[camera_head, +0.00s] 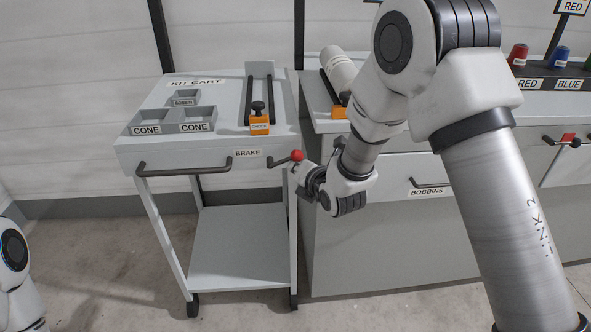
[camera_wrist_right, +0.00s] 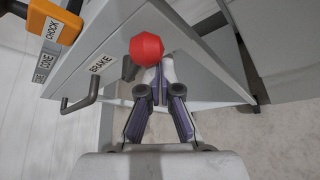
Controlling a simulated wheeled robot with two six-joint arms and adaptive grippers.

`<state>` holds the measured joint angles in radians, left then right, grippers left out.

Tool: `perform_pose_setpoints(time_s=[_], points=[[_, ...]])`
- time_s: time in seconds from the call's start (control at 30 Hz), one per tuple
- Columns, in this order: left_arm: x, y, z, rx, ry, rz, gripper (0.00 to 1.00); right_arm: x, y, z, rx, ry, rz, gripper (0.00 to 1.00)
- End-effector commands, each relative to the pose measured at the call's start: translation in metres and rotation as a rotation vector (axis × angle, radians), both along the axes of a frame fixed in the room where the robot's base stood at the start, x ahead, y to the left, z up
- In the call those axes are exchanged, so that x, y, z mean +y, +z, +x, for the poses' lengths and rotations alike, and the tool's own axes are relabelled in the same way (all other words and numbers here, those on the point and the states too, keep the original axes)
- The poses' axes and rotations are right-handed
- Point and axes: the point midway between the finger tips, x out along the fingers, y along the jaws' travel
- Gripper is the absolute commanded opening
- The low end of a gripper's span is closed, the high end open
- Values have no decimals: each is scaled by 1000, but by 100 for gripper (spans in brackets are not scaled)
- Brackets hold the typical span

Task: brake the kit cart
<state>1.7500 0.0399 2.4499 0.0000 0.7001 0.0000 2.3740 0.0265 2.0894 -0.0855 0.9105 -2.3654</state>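The kit cart (camera_head: 222,100) is a grey trolley with a labelled top and a lower shelf. Its brake lever ends in a red knob (camera_head: 297,155) at the right of the front face, beside the BRAKE label (camera_head: 247,153). The red knob also shows large in the right wrist view (camera_wrist_right: 146,48). My right gripper (camera_head: 294,171) is at the knob, just below it in the head view. Its fingers (camera_wrist_right: 160,72) converge and look shut, with the tips partly hidden by the knob; contact is unclear. My left gripper is out of view; part of my left arm is at lower left.
A dark front handle (camera_head: 185,171) is left of the lever. The cart top holds cone trays (camera_head: 163,121) and an orange chock (camera_head: 259,124). A grey cabinet (camera_head: 385,235) with a BOBBINS drawer stands close on the right. Floor is open at left.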

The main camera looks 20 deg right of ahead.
Motion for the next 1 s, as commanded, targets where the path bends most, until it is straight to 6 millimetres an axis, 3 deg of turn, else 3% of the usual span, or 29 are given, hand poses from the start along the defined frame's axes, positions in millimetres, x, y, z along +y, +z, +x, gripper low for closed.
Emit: perform_pose_setpoints(time_s=[0.33,1.0], points=[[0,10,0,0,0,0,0,2,13,1,-5,-3,2,0],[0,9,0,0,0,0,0,2,16,4,-15,-6,4,0]])
